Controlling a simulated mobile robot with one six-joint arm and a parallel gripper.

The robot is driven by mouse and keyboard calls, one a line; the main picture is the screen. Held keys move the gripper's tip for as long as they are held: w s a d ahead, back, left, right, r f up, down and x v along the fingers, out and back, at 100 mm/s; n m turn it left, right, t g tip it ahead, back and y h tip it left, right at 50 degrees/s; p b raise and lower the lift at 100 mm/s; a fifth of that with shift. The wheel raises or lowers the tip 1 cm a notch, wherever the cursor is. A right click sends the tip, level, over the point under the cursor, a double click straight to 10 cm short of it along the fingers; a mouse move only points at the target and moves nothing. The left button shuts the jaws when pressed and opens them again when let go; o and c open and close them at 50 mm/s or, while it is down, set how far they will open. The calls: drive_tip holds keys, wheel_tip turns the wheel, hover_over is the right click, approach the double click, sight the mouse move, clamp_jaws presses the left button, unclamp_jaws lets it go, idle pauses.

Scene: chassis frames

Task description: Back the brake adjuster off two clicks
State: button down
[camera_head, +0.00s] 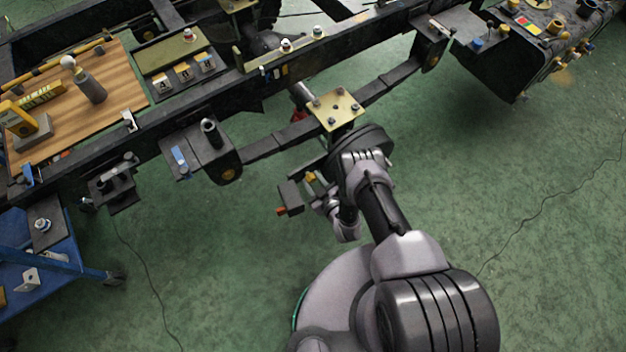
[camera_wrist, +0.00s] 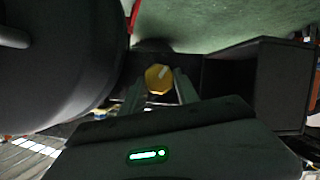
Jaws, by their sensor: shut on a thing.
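The brake adjuster looks like a yellow hexagonal knob (camera_wrist: 156,78) with a pale index line slanting to the upper right. In the wrist view it sits between the two fingers of my gripper (camera_wrist: 158,90), which are shut on it. In the head view, my gripper (camera_head: 321,184) is low beside the axle end under the chassis rail, and a small yellow spot of the adjuster (camera_head: 311,176) shows there. My arm and the wheel hub hide most of the contact.
A large dark round drum (camera_wrist: 55,65) fills the left of the wrist view, close to the fingers. A dark box (camera_wrist: 255,85) stands close on the right. A brass plate (camera_head: 335,109) sits above on the leaf spring. Green floor (camera_head: 520,240) is clear at right.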

drive_tip(key=shift+s+a+r+n+p, duration=0.1)
drive_tip(key=shift+a+r+n+p, duration=0.05)
drive_tip(key=shift+n+p, duration=0.3)
drive_tip(key=shift+f+n+t+h+b, duration=0.2)
drive_tip(key=shift+n+t+h+b, duration=0.15)
drive_tip(key=shift+t+h, duration=0.05)
drive_tip(key=shift+n, duration=0.3)
drive_tip(key=c, duration=0.9)
unclamp_jaws()
